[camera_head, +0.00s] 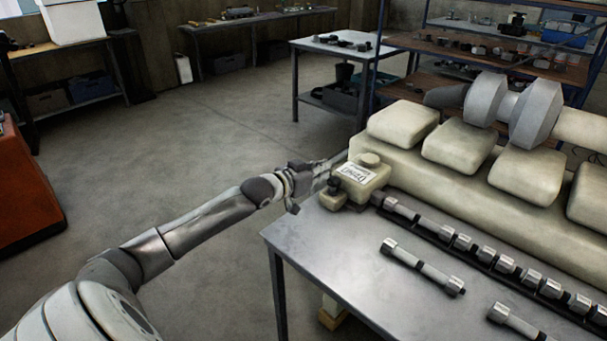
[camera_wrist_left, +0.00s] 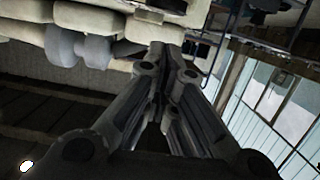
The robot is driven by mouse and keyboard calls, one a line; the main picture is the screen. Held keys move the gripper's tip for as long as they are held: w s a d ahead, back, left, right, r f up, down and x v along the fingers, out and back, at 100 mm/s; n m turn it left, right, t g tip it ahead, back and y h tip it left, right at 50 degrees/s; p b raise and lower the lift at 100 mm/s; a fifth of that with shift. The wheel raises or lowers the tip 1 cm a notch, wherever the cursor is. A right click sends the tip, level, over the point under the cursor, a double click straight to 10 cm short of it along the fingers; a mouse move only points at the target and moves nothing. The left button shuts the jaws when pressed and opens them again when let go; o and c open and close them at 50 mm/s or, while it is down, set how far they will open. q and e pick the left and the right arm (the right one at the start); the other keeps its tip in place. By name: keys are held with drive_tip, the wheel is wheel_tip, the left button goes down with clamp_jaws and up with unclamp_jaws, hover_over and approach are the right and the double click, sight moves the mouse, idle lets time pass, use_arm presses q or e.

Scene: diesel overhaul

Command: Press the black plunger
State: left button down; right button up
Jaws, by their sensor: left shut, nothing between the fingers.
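The black plunger (camera_head: 334,184) stands upright on a small cream block at the left end of the cream engine, beside a cream box with a white label (camera_head: 357,174). My left gripper (camera_head: 338,160) reaches in from the left, just behind and above the plunger in the head view. I cannot tell whether it touches anything. In the left wrist view the fingers of my left gripper (camera_wrist_left: 170,62) are together and empty. The plunger is not clearly visible in that view. My right gripper is not in view.
The grey workbench (camera_head: 330,243) holds the cream engine (camera_head: 470,180), a row of metal parts and loose shafts (camera_head: 422,267). A shelf rack (camera_head: 470,52) and a small table (camera_head: 335,45) stand behind. The floor left of the bench is clear around my arm.

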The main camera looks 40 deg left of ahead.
use_arm(q)
drive_tip(key=b+v, duration=0.1)
drive_tip(key=v, duration=0.5)
drive_tip(key=shift+s, duration=0.4)
drive_tip(key=shift+r, duration=0.2)
drive_tip(key=shift+f, duration=0.1)
idle(0.4)
